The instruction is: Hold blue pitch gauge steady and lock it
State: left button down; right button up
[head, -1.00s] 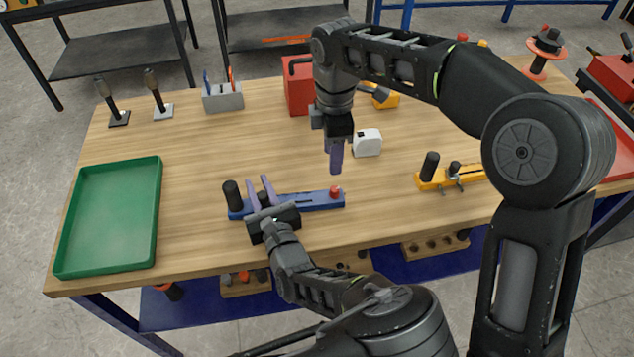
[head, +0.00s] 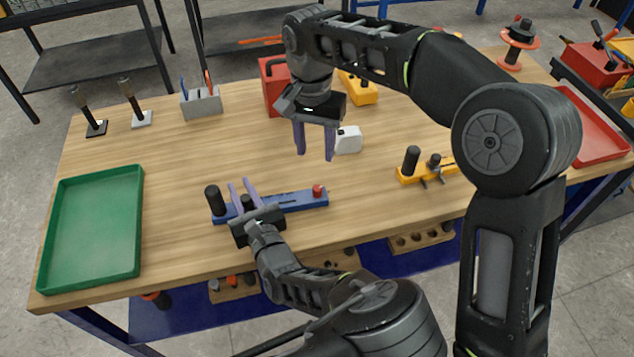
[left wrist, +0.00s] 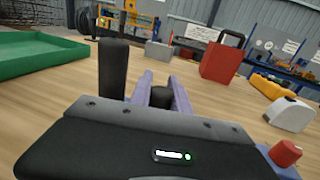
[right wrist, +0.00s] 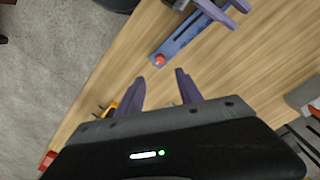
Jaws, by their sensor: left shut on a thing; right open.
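The blue pitch gauge (head: 290,202) lies flat on the bench, with a black upright handle (head: 213,199) at its left end and a red knob (head: 318,190) at its right end. My left gripper (head: 244,193) is shut on the gauge's black post between its purple fingers. The post also shows between the fingers in the left wrist view (left wrist: 160,97). My right gripper (head: 315,145) is open and empty in the air above and behind the gauge's right end. In the right wrist view the red knob (right wrist: 158,60) lies beyond the open fingers (right wrist: 157,90).
A yellow gauge (head: 430,170) sits to the right. A white tape measure (head: 348,140) is behind my right gripper. A green tray (head: 94,228) is at the left, a red tray (head: 597,135) at the far right. A grey holder (head: 201,104) and red box (head: 275,88) stand behind.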

aim_at(317, 187)
jog(key=shift+m, duration=0.3)
jog(key=f, duration=1.2)
jog(key=shift+s+d, duration=0.1)
jog(key=shift+d, duration=0.1)
jog(key=shift+c, duration=0.3)
grip_shut()
